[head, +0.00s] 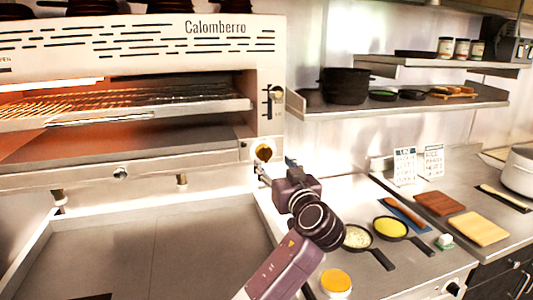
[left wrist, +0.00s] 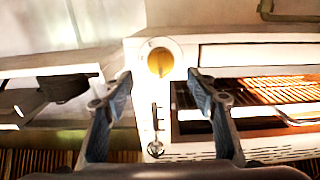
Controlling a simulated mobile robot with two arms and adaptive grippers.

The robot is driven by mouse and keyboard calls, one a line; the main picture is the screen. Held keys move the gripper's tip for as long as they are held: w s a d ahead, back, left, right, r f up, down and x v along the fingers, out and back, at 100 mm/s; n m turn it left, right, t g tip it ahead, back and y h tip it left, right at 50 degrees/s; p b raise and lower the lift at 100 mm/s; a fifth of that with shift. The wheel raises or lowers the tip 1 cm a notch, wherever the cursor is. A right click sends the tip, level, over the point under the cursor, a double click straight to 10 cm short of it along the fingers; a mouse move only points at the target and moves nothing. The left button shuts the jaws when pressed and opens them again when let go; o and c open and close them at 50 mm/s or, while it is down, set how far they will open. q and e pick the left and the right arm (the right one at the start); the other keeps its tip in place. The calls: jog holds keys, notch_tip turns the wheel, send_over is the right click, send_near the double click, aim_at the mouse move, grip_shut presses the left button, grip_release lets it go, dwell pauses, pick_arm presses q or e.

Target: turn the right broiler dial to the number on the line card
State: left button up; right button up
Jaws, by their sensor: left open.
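The right broiler dial (head: 263,152) is a round brass-yellow knob at the lower right corner of the Calomberro broiler (head: 205,164). In the left wrist view the dial (left wrist: 160,62) shows face-on, with a raised grip bar and faint marks around it. My left gripper (head: 274,166) is just below and right of the dial in the head view. Its fingers (left wrist: 159,78) are open, one on each side of the dial, and nothing is between them that looks gripped. Two white cards, one (head: 404,167) and another (head: 433,160), stand on the right counter; their writing is too small to read.
A lever (head: 274,94) is on the broiler's front above the dial. A shelf with black pans (head: 344,86) is to the right. Two small pans (head: 391,228), cutting boards (head: 478,229) and a yellow-topped container (head: 336,281) are on the counter. The flat griddle (head: 150,250) is bare.

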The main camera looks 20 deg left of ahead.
aim_at(266, 156)
pick_arm(q)
jog(key=p+x, duration=0.1)
jog(key=x, duration=0.2)
jog(key=shift+a+r, duration=0.15)
jog(key=shift+p+x, duration=0.55)
jog(key=shift+x, duration=0.65)
jog(key=shift+w+a+f, duration=0.15)
jog(key=shift+w+f, duration=0.05)
jog(key=shift+w, duration=0.15)
jog(key=shift+f, duration=0.1)
jog(key=c, duration=1.2)
jog(key=shift+o, duration=0.2)
pick_arm(e)
jog(key=r, duration=0.2)
jog(key=shift+s+r, duration=0.4)
jog(key=shift+f, duration=0.1)
